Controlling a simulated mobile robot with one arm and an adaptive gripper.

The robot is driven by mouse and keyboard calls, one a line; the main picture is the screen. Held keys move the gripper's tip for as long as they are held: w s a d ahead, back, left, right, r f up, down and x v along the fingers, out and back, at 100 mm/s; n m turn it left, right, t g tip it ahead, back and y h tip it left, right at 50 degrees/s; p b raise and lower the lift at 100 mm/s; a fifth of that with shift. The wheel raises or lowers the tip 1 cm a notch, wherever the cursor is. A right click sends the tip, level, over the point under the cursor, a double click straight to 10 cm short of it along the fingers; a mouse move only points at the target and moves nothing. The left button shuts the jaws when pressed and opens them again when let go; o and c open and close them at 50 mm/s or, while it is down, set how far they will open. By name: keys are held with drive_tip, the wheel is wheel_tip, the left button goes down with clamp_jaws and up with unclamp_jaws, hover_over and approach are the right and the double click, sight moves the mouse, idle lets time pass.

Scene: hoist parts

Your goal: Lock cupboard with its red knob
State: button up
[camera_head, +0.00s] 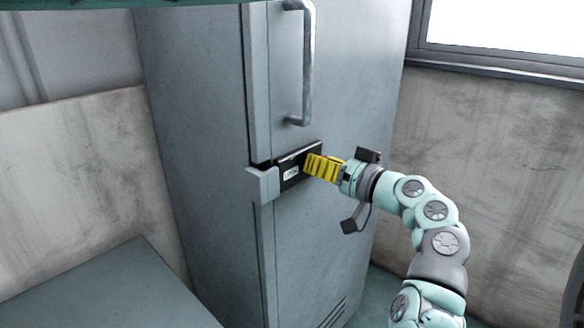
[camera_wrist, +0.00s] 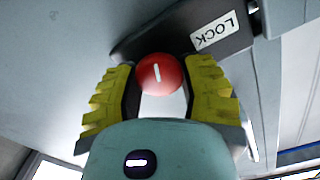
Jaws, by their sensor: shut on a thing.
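The grey metal cupboard (camera_head: 205,150) stands upright in the head view, its door closed against the frame as far as I can see. A black lock plate (camera_head: 291,172) sits on the door below the handle, beside a grey latch block (camera_head: 263,185). In the wrist view, the red knob (camera_wrist: 160,73) with a white line lies between the yellow fingers of my gripper (camera_wrist: 162,85). The fingers are shut on the knob. A white "LOCK" label (camera_wrist: 214,31) is on the black plate. In the head view my gripper (camera_head: 313,166) hides the knob.
A long vertical handle (camera_head: 306,65) is on the door above the lock plate. A flat grey-green surface (camera_head: 110,290) lies at the lower left. A window (camera_head: 500,30) and a stained wall (camera_head: 480,140) are at the right.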

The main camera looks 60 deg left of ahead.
drive_tip(key=m+p, duration=0.1)
drive_tip(key=m, duration=0.2)
drive_tip(key=shift+w+m, duration=0.1)
drive_tip(key=shift+m, duration=0.3)
drive_tip(key=m+p, duration=0.2)
drive_tip(key=m, duration=0.1)
drive_tip(key=shift+m, duration=0.3)
drive_tip(key=m+p, duration=0.2)
drive_tip(key=m, duration=0.2)
drive_tip(key=shift+p, duration=0.3)
drive_tip(key=shift+f+m+p, duration=0.2)
drive_tip(key=shift+m+p, duration=0.25)
drive_tip(key=shift+m, duration=0.35)
drive_tip(key=o, duration=1.2)
